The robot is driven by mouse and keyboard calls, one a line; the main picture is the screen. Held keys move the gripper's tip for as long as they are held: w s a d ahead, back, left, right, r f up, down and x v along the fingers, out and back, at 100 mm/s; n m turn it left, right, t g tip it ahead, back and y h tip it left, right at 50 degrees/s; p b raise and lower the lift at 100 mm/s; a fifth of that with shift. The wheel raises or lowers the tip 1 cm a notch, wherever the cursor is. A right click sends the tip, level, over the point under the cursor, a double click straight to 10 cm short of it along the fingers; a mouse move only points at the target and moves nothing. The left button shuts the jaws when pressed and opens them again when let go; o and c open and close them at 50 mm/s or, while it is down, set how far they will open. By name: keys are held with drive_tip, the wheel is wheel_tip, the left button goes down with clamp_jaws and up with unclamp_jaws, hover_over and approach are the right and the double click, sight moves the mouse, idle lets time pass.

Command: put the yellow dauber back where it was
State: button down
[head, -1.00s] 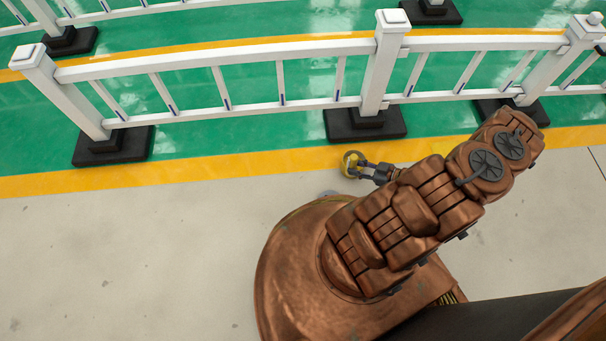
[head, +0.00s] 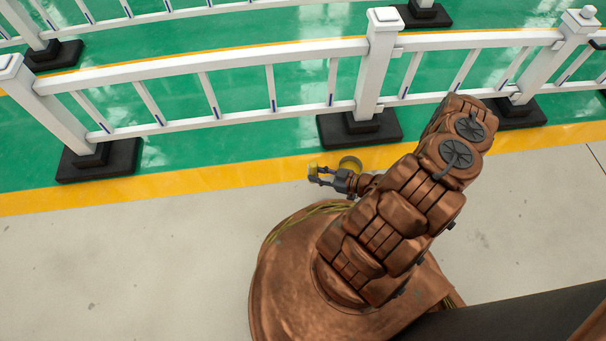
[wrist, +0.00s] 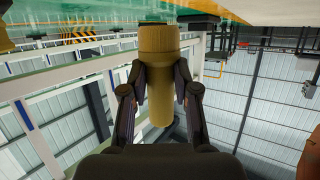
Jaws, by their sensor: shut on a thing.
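The yellow dauber (wrist: 159,75) is a yellow-tan cylinder with a wider collar toward its far end. It stands between the two dark fingers of my gripper (wrist: 158,82) in the wrist view, which are shut on its sides. In the head view my gripper (head: 315,175) is small, at the left end of my arm, above the floor near the yellow stripe.
A white railing (head: 220,65) on black feet (head: 358,128) runs behind my gripper. A yellow stripe (head: 230,184) divides green floor (head: 180,160) from bare grey floor (head: 110,260), which is clear at left. The wrist view is inverted, with floor at top and a corrugated wall (wrist: 285,100).

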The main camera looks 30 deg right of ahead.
drive_tip(key=shift+w+a+f+b, duration=0.5)
drive_tip(key=shift+w+f, duration=0.15)
drive_tip(key=shift+w, duration=0.15)
drive_tip(key=shift+w+a+f+b, duration=0.5)
drive_tip(key=shift+w+f, duration=0.2)
drive_tip(key=shift+w, duration=0.15)
drive_tip(key=shift+w+a+f+b, duration=0.5)
drive_tip(key=shift+w+f, duration=0.15)
drive_tip(key=shift+w, duration=0.15)
drive_tip(key=shift+f+b, duration=0.3)
drive_tip(key=shift+f, duration=0.05)
drive_tip(key=shift+f, duration=0.25)
drive_tip(key=shift+d, duration=0.1)
drive_tip(key=c, duration=0.9)
unclamp_jaws()
drive_tip(key=shift+f, duration=0.1)
drive_tip(key=shift+o, duration=0.2)
